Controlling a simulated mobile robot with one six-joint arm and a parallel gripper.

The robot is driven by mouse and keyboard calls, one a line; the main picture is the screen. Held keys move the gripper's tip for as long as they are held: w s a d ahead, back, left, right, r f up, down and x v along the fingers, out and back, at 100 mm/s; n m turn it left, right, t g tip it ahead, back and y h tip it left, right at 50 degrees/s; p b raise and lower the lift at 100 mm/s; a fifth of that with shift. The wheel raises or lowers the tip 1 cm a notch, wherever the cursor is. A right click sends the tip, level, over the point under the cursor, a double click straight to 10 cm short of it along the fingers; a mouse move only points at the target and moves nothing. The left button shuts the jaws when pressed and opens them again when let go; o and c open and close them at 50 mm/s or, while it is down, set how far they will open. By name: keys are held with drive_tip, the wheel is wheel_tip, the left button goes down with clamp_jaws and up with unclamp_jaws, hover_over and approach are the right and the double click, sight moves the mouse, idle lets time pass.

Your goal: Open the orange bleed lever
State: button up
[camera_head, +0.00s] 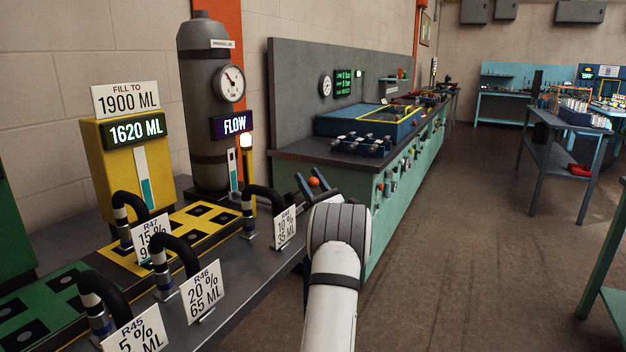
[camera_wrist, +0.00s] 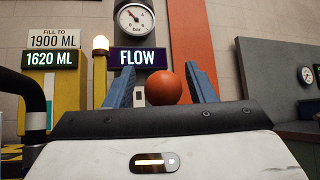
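The orange ball knob of the bleed lever (camera_wrist: 163,87) shows in the wrist view between the two blue fingers of my gripper (camera_wrist: 160,70). Gaps show on both sides of it, wider on the right at the fingertips. In the head view the orange knob (camera_head: 314,182) is between the fingers of my gripper (camera_head: 308,175), beyond my white arm. The fingers are open. The lever's shaft and mount are hidden. A grey cylinder (camera_head: 203,130) with a pressure gauge (camera_head: 229,83) stands behind, to the left.
A yellow unit (camera_head: 110,165) reads 1620 ML under a "fill to 1900 ML" sign. A FLOW sign (camera_head: 232,125) and a lit yellow lamp (camera_head: 246,140) are near the cylinder. Black hoses with cards, such as R46 (camera_head: 203,291), stand on the bench. Open floor (camera_head: 460,250) lies right.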

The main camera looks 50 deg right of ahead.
sight(317, 186)
drive_tip(key=shift+s+f, duration=0.4)
drive_tip(key=s, duration=0.1)
drive_tip(key=s+f, duration=0.1)
drive_tip(key=shift+s+a+f, duration=0.1)
drive_tip(key=shift+s+f, duration=0.05)
drive_tip(key=shift+s, duration=0.15)
drive_tip(key=s+a, duration=0.1)
drive_tip(key=s, duration=0.9)
drive_tip(key=shift+s, duration=0.35)
